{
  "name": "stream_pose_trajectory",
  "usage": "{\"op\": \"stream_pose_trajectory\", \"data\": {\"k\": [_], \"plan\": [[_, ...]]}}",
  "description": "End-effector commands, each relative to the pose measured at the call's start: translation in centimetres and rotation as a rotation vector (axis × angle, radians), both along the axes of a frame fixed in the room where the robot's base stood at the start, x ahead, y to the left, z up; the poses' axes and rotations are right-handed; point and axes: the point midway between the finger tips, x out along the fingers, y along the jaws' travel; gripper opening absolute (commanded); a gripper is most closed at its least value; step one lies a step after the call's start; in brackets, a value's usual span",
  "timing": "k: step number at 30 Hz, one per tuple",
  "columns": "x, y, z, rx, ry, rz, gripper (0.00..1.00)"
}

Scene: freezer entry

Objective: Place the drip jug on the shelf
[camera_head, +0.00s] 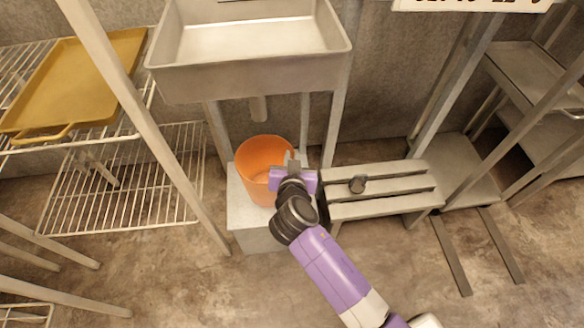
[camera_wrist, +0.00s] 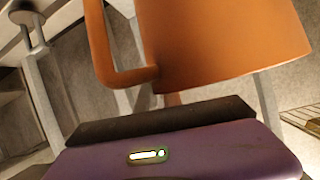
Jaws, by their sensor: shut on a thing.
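The orange drip jug (camera_head: 262,155) is below the sink spout, over a pale block (camera_head: 236,205). I cannot tell whether it rests on the block or is just above it. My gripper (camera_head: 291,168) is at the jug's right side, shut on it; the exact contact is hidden. In the wrist view the jug (camera_wrist: 225,40) fills the upper right, with its handle (camera_wrist: 100,45) at left. A wire shelf (camera_head: 130,185) stands at left, and metal shelves (camera_head: 530,75) stand at right.
A yellow tray (camera_head: 75,80) lies on the left rack's upper level. The front floor is partly clear.

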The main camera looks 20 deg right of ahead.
Motion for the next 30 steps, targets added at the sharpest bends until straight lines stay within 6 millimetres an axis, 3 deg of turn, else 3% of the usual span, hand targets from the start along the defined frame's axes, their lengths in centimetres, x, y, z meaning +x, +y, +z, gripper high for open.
{"op": "stream_pose_trajectory", "data": {"k": [7,20,21,23,30], "plan": [[0.0,0.0,-3.7,0.000,0.001,0.001,0.00],[0.0,0.0,-4.2,0.001,0.000,0.000,0.00],[0.0,0.0,-4.1,0.000,0.001,0.000,0.18],[0.0,0.0,-4.1,0.000,0.001,0.000,0.30],[0.0,0.0,-4.1,0.000,0.001,-0.001,0.33]]}}
